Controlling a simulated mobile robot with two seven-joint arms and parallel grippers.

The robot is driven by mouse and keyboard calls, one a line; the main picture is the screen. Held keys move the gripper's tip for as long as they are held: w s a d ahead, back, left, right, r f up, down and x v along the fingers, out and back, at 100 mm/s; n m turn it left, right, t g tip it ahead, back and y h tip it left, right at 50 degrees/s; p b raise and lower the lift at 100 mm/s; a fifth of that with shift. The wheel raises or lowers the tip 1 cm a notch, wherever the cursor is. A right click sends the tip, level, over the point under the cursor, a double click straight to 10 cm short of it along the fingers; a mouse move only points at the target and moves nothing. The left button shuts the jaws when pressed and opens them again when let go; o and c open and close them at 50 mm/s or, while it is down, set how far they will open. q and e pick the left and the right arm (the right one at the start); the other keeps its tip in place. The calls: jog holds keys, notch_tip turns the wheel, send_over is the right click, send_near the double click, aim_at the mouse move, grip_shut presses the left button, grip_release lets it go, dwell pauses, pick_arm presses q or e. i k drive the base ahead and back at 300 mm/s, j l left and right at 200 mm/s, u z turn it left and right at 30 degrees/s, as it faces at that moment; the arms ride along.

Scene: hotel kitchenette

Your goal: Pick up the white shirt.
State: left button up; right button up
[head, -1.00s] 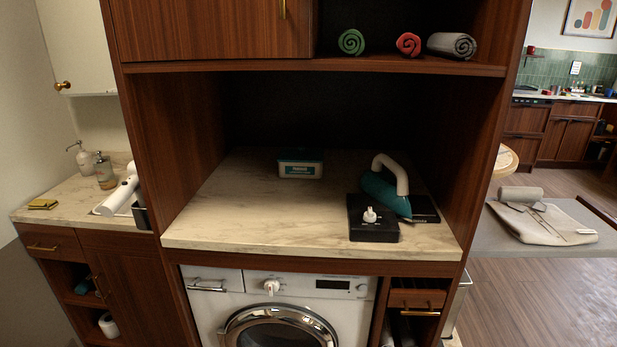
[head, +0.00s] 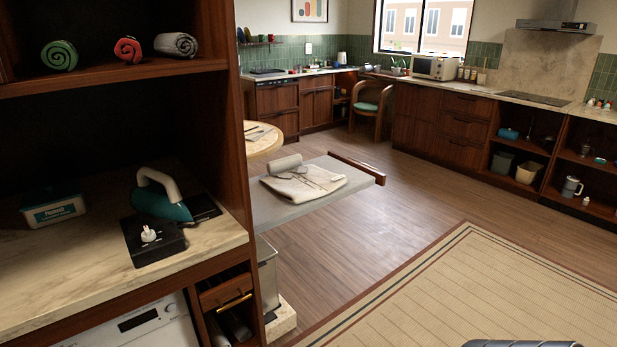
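A folded white garment that looks like the white shirt (head: 318,185) lies on a grey board (head: 283,212) beyond the right side of the wooden cabinet. A grey roll (head: 285,163) lies at its far left edge. Thin dark lines cross the cloth; I cannot tell what they are. Neither of my grippers shows in the head view. A small dark ribbed piece at the bottom right edge is too cut off to identify.
The cabinet (head: 239,150) stands close on the left, with an iron (head: 165,203) and a tub (head: 52,209) on its counter. A metal bin (head: 267,277) stands below the board. A rug (head: 480,290) and open wooden floor (head: 400,190) lie to the right.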

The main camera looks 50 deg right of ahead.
aim_at(296, 183)
jog(key=z, duration=1.5)
jog(key=u, duration=0.65)
jog(key=i+l+u, duration=0.15)
jog(key=l+u, duration=0.15)
jog(key=u, duration=0.2)
jog(key=i+l+u, duration=0.1)
jog(key=l+u, duration=0.8)
jog(key=l, duration=0.3)
jog(key=l+u, duration=0.15)
jog(key=l, duration=0.75)
